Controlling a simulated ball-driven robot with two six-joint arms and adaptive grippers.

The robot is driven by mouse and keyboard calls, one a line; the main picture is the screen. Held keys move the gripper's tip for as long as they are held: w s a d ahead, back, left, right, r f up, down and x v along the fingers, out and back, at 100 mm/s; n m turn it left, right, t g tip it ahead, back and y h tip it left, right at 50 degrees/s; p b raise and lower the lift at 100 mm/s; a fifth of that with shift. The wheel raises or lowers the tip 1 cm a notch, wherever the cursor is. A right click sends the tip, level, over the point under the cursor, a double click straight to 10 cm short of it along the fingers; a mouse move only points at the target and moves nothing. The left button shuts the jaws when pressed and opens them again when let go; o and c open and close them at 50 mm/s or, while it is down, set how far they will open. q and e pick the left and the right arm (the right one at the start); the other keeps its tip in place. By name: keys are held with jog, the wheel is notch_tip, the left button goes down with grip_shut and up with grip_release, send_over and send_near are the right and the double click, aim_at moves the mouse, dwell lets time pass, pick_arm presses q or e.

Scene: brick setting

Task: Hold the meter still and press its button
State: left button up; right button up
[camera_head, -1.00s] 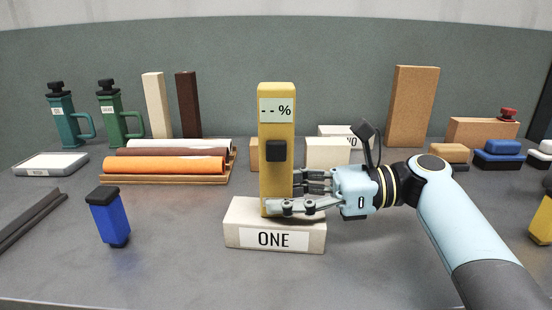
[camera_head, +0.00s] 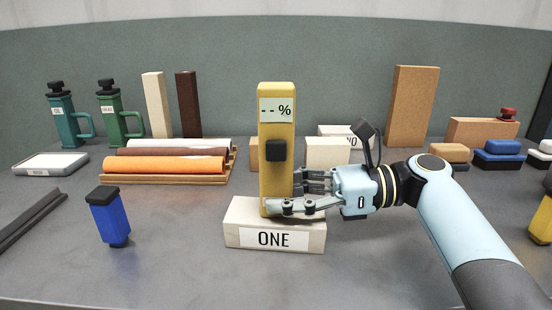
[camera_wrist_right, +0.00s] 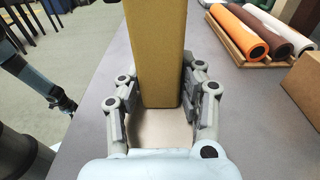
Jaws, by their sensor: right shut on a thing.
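The yellow meter (camera_head: 276,185) stands upright on a pale block labelled ONE (camera_head: 232,236). Its display (camera_head: 276,110) reads "-- %", and its dark square button (camera_head: 276,151) is on the front below. My right gripper (camera_head: 288,196) comes from the right and is shut on the meter's lower part, below the button. In the right wrist view the fingers (camera_wrist_right: 158,98) lie on both sides of the meter (camera_wrist_right: 157,50). Part of my left arm (camera_wrist_right: 40,82) shows at the left of that view; its finger state is unclear. No left gripper shows in the head view.
A blue bottle-like object (camera_head: 108,217) stands at front left. Rolls on a wooden rack (camera_head: 165,181) lie behind it. Pale blocks (camera_head: 327,152) stand close behind the gripper. Stamps (camera_head: 497,155) stand at the right. The table in front of the ONE block is clear.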

pick_arm(q)
grip_shut()
pick_arm(e)
jog(key=shift+f, duration=0.15)
dwell(1.1)
